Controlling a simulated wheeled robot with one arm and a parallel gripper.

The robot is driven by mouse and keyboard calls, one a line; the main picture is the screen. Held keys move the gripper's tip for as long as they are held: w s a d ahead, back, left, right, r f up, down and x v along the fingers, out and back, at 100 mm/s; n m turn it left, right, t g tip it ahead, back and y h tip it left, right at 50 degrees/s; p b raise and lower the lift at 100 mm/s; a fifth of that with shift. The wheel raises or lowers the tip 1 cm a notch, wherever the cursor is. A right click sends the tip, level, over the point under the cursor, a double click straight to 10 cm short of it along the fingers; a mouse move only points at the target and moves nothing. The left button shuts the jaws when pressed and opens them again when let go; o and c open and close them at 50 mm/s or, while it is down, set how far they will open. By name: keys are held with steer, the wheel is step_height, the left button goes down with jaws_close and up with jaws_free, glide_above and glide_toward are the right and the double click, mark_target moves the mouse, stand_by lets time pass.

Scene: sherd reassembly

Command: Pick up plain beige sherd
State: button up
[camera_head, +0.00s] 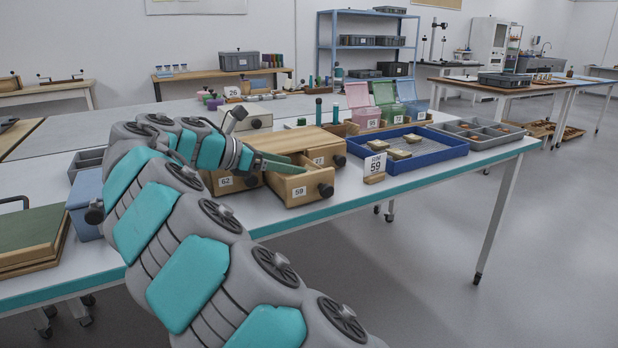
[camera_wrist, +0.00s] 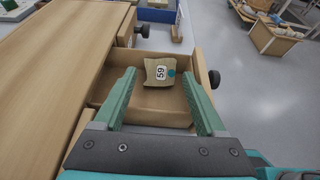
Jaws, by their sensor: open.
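The plain beige sherd (camera_wrist: 152,82) lies in an open wooden drawer (camera_wrist: 160,117) in the wrist view. It bears a white label reading 59 and a teal dot. My gripper (camera_wrist: 158,74) is open, with one green finger on each side of the sherd in the picture and nothing between them. I cannot tell how far above the sherd the fingertips are. In the head view my gripper (camera_head: 283,165) reaches over the drawer marked 59 (camera_head: 302,189); the sherd is hidden there.
The wooden cabinet (camera_head: 290,140) has other drawers, marked 62 and 77. A blue tray (camera_head: 440,153) with beige sherds stands to the right, behind a card (camera_head: 375,165) reading 59. A grey compartment tray (camera_head: 485,143) is farther right. The drawer walls and knob (camera_wrist: 214,79) are close to my fingers.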

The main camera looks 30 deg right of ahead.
mark_target(310, 169)
steer(key=x, duration=0.4)
steer(key=shift+w+d+f, duration=0.1)
steer(key=shift+d+f, duration=0.1)
steer(key=shift+d, duration=0.1)
steer(key=shift+r, duration=0.1)
steer(key=c, duration=1.1)
